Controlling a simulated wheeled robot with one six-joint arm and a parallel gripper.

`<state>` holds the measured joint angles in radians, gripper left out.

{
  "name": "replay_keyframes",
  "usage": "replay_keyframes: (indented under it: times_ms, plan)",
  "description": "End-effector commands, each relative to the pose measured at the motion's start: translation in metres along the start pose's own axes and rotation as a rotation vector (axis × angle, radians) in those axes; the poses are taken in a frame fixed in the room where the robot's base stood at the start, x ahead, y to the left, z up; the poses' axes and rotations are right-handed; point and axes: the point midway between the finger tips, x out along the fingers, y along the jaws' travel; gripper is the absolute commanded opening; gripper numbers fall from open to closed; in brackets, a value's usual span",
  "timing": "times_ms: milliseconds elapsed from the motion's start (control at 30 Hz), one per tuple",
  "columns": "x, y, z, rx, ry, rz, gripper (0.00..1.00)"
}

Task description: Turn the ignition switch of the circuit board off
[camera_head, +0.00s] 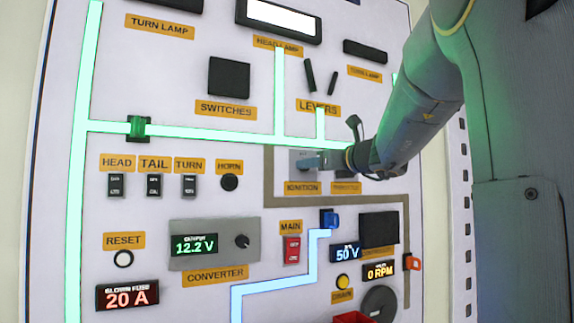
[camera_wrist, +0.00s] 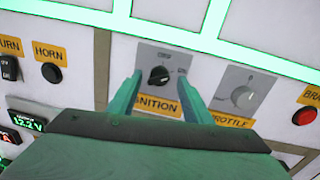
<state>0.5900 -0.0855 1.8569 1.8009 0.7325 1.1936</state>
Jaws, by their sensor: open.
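The ignition switch is a black rotary knob (camera_wrist: 159,76) on a grey plate above an orange IGNITION label (camera_wrist: 157,104) in the wrist view. My gripper (camera_wrist: 163,84) is open, with one teal finger on each side of the knob as seen there. Whether the fingers touch the knob or how deep they reach cannot be told. In the head view, the ignition plate (camera_head: 300,157) is partly covered by my gripper (camera_head: 318,161), which reaches in from the right. The circuit board (camera_head: 210,92) is a white upright panel. The knob's exact setting is hard to read.
A grey throttle knob (camera_wrist: 244,96) sits just right of the ignition plate. A red button (camera_wrist: 304,116) is farther right and a black horn button (camera_wrist: 51,73) is to the left. Lit green strips (camera_head: 200,132) run above. A red main switch (camera_head: 292,250) is below.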

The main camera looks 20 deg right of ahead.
Motion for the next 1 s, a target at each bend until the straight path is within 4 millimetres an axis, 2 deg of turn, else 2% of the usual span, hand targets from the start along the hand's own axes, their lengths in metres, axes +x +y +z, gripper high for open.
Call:
replay_keyframes:
  times_ms: [133,433,667,1000]
  plan:
    - [0.0118,0.0001,-0.0006,-0.001,0.001,0.0,0.45]
    - [0.0143,0.0003,-0.0005,-0.002,0.001,0.0,0.45]
    - [0.0141,0.0001,-0.0006,-0.002,0.001,-0.001,0.08]
    - [0.014,-0.0008,-0.0012,-0.045,0.004,-0.002,0.08]
